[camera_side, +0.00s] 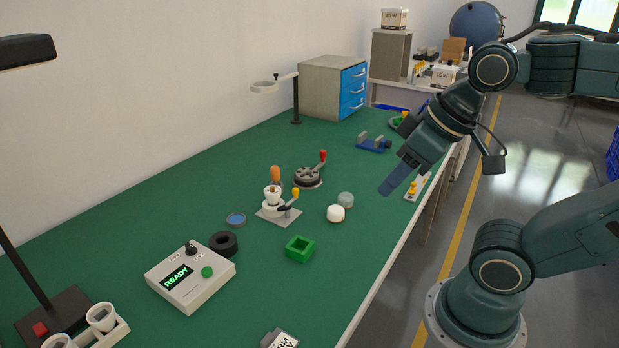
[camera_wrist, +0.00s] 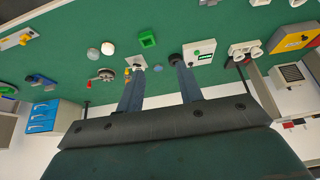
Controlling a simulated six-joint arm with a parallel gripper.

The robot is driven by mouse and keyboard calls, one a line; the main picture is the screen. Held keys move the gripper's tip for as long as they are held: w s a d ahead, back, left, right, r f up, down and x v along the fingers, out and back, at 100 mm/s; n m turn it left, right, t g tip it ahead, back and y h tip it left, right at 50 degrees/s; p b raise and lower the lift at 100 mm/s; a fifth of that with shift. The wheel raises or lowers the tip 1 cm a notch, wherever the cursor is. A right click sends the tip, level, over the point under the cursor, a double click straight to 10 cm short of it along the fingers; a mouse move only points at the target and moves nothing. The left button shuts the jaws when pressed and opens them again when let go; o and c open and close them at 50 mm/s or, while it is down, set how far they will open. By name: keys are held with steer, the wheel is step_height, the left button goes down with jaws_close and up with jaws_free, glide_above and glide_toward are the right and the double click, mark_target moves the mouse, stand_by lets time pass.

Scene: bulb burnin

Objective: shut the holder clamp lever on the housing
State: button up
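The holder is a grey plate (camera_side: 268,213) with a small white housing (camera_side: 271,199) standing upright on it. Beside the housing is a clamp lever with a yellow knob (camera_side: 296,191); its arm slants up from the plate, knob raised. In the wrist view the holder (camera_wrist: 138,60) shows small, near the tip of one finger, and the lever is hard to make out. My gripper (camera_side: 387,189) is in the air to the right of the holder, well apart from it. The wrist view shows its two fingers (camera_wrist: 160,70) spread, with nothing held between them.
A grey round fixture with a red-knobbed handle (camera_side: 323,156) and an orange-handled tool (camera_side: 276,175) stand close behind the holder. White (camera_side: 335,214) and grey-green caps (camera_side: 345,199), a green block (camera_side: 299,249) and a READY box (camera_side: 190,278) surround it.

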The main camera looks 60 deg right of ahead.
steer(key=shift+o, duration=0.4)
steer(key=w+d+r+n+g, duration=0.1)
steer(key=w+r, duration=0.1)
steer(key=w, duration=0.3)
steer(key=w+d+r+n+g, duration=0.1)
steer(key=w+d+r, duration=0.1)
steer(key=w, duration=0.3)
steer(key=n+g, duration=0.4)
steer(key=n, duration=0.3)
glide_above(296, 189)
step_height(296, 189, down, 15)
steer(key=shift+w+f, duration=0.1)
steer(key=shift+f, duration=0.15)
step_height(296, 189, down, 14)
steer(key=shift+r, duration=0.25)
